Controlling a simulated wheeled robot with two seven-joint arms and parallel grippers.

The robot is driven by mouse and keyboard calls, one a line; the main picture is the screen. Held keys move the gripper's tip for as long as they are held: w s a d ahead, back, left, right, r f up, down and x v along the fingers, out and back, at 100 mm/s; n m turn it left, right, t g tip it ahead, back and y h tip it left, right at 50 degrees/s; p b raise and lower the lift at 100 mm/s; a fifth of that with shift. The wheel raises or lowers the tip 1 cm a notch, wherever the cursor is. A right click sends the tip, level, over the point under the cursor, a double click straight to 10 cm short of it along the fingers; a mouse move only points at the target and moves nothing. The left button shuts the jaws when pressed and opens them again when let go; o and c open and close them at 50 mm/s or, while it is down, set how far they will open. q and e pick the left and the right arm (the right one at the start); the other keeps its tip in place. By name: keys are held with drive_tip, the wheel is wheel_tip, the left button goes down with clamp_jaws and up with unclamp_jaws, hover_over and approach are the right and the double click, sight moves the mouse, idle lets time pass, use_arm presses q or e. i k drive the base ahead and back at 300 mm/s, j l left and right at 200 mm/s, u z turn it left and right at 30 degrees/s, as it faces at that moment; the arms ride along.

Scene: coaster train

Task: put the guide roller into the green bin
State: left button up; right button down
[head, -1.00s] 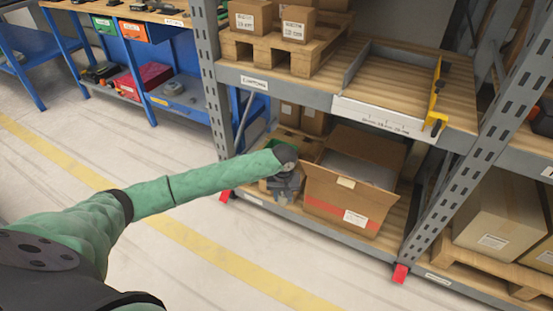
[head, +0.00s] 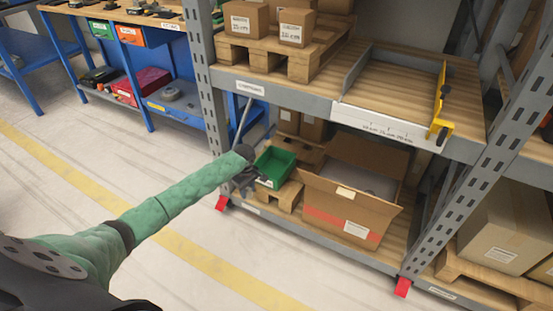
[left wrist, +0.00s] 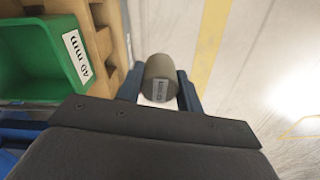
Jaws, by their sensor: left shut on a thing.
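The green bin (head: 276,167) stands on a small wooden pallet on the lower shelf, left of the open cardboard box. It also shows in the left wrist view (left wrist: 38,62), at the left, with a white label on its side and its visible inside empty. My left gripper (head: 243,186) is in front of and just left of the bin. My right gripper is not in view.
An open cardboard box (head: 345,205) stands right of the bin. A grey rack post (head: 212,100) rises close left of my left gripper, and the upper shelf (head: 300,90) lies above. The floor (head: 90,190) in front is clear.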

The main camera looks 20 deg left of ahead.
sight(274, 173)
drive_tip(key=i, duration=0.85)
